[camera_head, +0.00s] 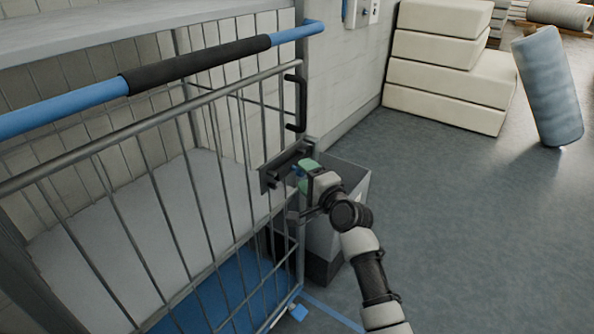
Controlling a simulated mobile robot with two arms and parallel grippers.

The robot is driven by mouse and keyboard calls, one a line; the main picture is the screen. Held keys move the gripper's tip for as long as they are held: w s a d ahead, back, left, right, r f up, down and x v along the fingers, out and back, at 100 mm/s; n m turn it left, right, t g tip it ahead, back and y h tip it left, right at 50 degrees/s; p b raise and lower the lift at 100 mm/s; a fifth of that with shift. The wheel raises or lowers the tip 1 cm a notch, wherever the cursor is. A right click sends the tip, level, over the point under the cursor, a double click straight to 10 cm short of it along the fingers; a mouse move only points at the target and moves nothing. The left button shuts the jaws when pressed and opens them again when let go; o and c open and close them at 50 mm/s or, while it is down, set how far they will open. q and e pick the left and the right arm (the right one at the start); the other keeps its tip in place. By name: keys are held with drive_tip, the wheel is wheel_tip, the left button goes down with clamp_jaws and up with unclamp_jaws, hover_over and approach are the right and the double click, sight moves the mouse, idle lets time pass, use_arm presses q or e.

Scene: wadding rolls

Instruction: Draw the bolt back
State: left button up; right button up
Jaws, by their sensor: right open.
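A dark metal bolt (284,166) is mounted on the right-hand end of the barred cage front (150,130), below a black upright handle (298,103). A small blue part shows at the bolt's right end, next to the green part of my gripper. My right gripper (299,190) is at the bolt's right end, its jaws open. Its body hides part of the bolt and its mounting, and I cannot tell whether a finger touches it. My left gripper is not in view.
A blue rail with a black grip (197,63) crosses above the cage front. A grey bin (345,180) stands behind my right wrist. Cream foam blocks (450,85) and a blue-grey roll (548,86) stand farther back. The floor at right is clear.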

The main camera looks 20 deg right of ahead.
sight(297, 168)
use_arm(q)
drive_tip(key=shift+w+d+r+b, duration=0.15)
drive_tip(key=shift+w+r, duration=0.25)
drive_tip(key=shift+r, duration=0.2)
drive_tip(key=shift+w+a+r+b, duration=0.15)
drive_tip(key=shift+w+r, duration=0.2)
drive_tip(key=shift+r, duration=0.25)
use_arm(e)
drive_tip(key=shift+x, duration=2.2)
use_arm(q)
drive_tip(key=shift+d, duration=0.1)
use_arm(e)
drive_tip(key=shift+c, duration=0.2)
clamp_jaws()
